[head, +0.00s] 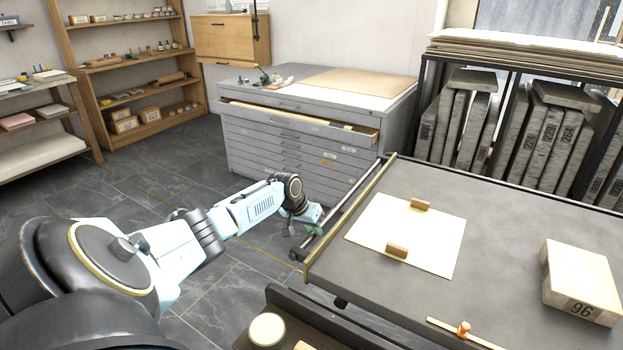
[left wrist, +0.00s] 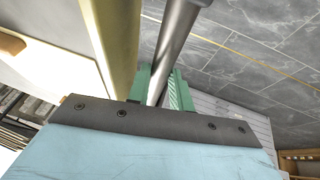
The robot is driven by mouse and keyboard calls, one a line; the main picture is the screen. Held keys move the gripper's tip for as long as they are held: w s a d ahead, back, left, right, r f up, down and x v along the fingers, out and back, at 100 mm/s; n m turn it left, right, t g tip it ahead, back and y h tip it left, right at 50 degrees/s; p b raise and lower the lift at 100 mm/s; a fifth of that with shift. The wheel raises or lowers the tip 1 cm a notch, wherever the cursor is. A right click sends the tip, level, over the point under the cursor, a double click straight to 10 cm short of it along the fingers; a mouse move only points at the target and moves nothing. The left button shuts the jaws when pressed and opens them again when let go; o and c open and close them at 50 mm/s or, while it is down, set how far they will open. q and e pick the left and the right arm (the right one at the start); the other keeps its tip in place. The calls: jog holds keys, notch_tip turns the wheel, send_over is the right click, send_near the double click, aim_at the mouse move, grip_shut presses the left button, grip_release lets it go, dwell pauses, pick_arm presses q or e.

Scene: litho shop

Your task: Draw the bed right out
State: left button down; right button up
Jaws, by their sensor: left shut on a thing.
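The bed (head: 498,215) is a flat dark grey slab with a brass-coloured edge. A round metal bar (head: 350,205) runs along its left end, a little apart from the edge. My left gripper (head: 309,222) is at the near part of this bar. In the left wrist view its green fingers (left wrist: 160,88) are shut around the bar (left wrist: 177,40), beside the brass edge (left wrist: 115,40). The fingertips are partly hidden behind the gripper body. My right gripper is in neither view.
On the bed lie a cream sheet (head: 385,232) with two wooden blocks and a stone (head: 578,275) marked 96. A grey drawer cabinet (head: 285,150) with its top drawer partly open stands beyond the bar. Dark tiled floor (head: 135,185) is clear to the left.

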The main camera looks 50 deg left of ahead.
pick_arm(q)
jog(key=shift+s+a, duration=0.15)
jog(key=shift+a, duration=0.1)
jog(key=c, duration=1.7)
grip_release()
jog(key=o, duration=0.3)
jog(key=shift+a, duration=0.1)
jog(key=shift+o, duration=0.7)
jog(key=shift+f, duration=0.1)
jog(key=shift+r, duration=0.25)
jog(key=p+v, duration=0.5)
jog(key=v, duration=0.8)
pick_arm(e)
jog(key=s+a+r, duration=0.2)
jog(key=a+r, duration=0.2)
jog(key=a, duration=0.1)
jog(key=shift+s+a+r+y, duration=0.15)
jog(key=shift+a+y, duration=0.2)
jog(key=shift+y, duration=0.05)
